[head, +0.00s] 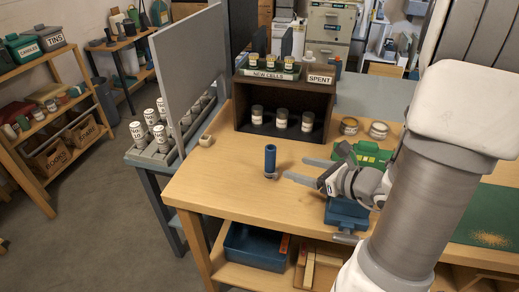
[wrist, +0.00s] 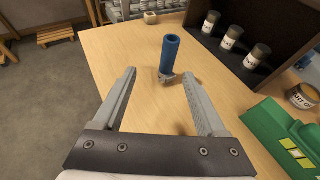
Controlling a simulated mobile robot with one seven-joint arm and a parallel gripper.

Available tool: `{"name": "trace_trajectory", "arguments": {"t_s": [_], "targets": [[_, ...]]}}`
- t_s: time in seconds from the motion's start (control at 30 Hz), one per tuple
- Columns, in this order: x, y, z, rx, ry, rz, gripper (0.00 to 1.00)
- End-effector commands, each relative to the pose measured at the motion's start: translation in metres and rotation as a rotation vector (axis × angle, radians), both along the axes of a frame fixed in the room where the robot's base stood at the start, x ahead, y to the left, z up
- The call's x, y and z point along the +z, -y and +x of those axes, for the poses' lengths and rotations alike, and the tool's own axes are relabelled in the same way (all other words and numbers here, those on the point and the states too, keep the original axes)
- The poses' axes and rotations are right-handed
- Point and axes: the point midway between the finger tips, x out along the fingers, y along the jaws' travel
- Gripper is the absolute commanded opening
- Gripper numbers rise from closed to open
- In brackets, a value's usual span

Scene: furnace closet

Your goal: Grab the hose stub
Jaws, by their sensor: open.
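The hose stub (head: 270,158) is a short blue tube standing upright on the wooden table, with a grey fitting or clamp at its foot. It also shows in the wrist view (wrist: 169,52), ahead of my fingers and roughly between their lines. My gripper (head: 294,169) is open and empty, to the right of the stub in the head view, with its fingers pointing left towards it. In the wrist view my gripper (wrist: 163,95) has its two fingers wide apart. The stub stands beyond the fingertips, and no contact shows.
A dark wooden shelf box (head: 320,92) with several jars stands behind. A green case (head: 368,153) lies beside my arm, and a blue vise-like block (head: 347,212) sits at the front edge. A small beige block (head: 206,140) is at the left. Table around the stub (head: 235,180) is clear.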

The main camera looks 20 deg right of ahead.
Motion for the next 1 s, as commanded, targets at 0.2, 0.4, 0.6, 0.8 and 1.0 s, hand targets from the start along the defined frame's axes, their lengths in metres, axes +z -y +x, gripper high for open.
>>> {"name": "trace_trajectory", "arguments": {"t_s": [0.2, 0.4, 0.6, 0.8, 1.0], "targets": [[-0.012, 0.006, 0.014, -0.055, 0.001, 0.026, 0.74], [-0.029, -0.009, 0.052, -0.052, 0.000, 0.025, 0.74], [-0.044, -0.022, 0.087, -0.053, 0.001, 0.024, 0.74], [-0.051, -0.028, 0.105, -0.054, 0.001, 0.023, 0.74], [-0.058, -0.032, 0.121, -0.053, 0.001, 0.023, 0.74]]}}
